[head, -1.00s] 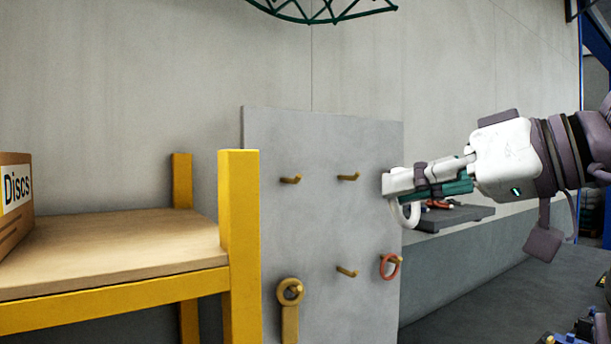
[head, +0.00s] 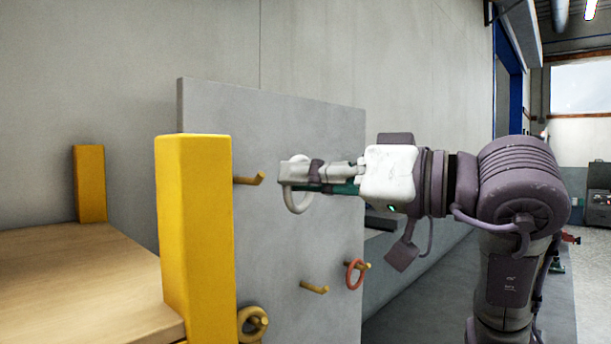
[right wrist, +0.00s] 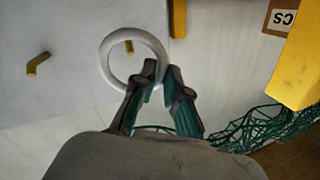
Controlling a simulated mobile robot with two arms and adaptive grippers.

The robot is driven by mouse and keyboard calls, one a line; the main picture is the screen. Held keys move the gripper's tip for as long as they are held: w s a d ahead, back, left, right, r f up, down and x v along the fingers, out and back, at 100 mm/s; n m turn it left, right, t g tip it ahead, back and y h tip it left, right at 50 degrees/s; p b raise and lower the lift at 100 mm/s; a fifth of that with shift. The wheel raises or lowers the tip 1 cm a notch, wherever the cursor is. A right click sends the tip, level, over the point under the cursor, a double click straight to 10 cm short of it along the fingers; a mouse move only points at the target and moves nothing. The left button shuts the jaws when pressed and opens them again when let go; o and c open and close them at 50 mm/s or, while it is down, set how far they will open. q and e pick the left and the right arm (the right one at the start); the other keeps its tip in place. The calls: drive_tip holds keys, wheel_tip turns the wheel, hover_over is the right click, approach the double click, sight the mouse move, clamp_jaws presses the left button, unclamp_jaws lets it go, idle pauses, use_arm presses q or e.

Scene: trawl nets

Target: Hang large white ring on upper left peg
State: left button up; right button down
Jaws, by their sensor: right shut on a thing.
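The large white ring (head: 297,198) hangs from the fingertips of my right gripper (head: 290,174), which is shut on its rim, in front of the grey peg panel (head: 330,130). The upper left peg (head: 250,179) is bare, left of the ring in the head view, with a gap between them. In the right wrist view, which looks upside down, the ring (right wrist: 133,60) stands between the camera and the panel. A peg tip (right wrist: 129,47), seemingly the upper left one, shows through its opening. The upper right peg is hidden in the head view. My left gripper is out of view.
A yellow shelf post (head: 195,240) stands close on the left, beside a wooden shelf top (head: 80,285).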

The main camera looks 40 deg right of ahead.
drive_tip(key=w, duration=0.2)
drive_tip(key=shift+w+a+f, duration=0.1)
drive_tip(key=shift+w+a, duration=0.05)
drive_tip(key=shift+w, duration=0.2)
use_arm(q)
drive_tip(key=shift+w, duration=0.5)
use_arm(e)
drive_tip(key=shift+w+a+f, duration=0.15)
drive_tip(key=shift+w+f, duration=0.1)
drive_tip(key=shift+w, duration=1)
drive_tip(key=shift+w+a+f, duration=0.15)
drive_tip(key=shift+w+f, duration=0.15)
drive_tip(key=shift+w, duration=1)
drive_tip(key=shift+w+a+f, duration=0.15)
drive_tip(key=shift+w+f, duration=0.1)
drive_tip(key=shift+w, duration=1)
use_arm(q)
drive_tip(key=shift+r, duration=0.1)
